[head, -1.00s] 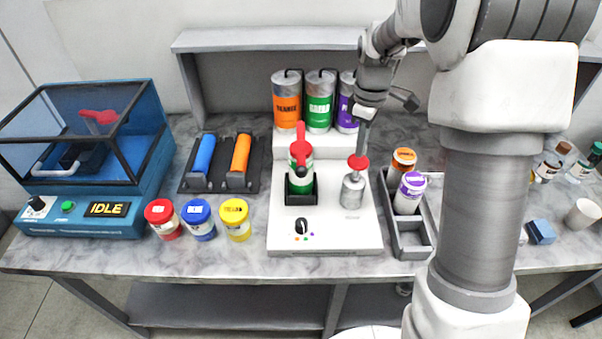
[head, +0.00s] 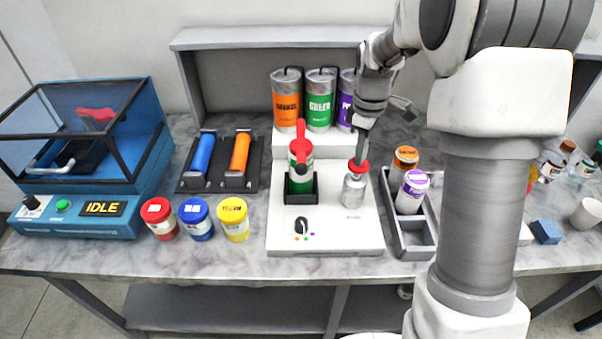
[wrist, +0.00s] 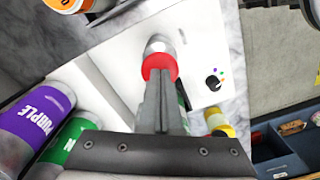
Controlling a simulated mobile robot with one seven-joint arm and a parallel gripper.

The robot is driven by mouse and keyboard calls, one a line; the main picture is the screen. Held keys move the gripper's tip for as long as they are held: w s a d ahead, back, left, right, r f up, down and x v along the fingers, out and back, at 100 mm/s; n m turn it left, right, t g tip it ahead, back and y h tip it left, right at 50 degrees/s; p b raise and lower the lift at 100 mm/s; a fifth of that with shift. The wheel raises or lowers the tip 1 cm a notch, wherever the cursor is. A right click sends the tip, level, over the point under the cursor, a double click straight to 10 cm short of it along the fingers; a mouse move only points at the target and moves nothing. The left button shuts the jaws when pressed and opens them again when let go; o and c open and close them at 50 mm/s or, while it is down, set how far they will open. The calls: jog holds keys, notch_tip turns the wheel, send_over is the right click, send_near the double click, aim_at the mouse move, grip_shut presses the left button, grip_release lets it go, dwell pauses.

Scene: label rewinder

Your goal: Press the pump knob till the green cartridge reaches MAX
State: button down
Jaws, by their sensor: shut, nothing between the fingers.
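The pump knob is a red disc (head: 358,166) on top of a grey metal cylinder (head: 353,191) at the right of the white pump base (head: 330,235). My gripper (head: 360,160) is shut and points down, its tips at the knob. In the wrist view the closed fingers (wrist: 160,80) reach the red knob (wrist: 160,62); whether they press on it I cannot tell.
Orange, green (head: 320,112) and purple canisters stand behind the base. A grey tray (head: 418,240) with orange-lidded and purple-lidded jars is at the right. Red, blue and yellow jars (head: 234,220) and a blue machine reading IDLE (head: 102,208) are at the left. A black selector (head: 301,226) sits at the base's front.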

jog(key=shift+f, duration=0.25)
jog(key=shift+r+p, duration=1.3)
jog(key=shift+r, duration=0.6)
jog(key=shift+f+b, duration=1.15)
jog(key=shift+f, duration=0.65)
jog(key=shift+r+p, duration=1.25)
jog(key=shift+r, duration=0.55)
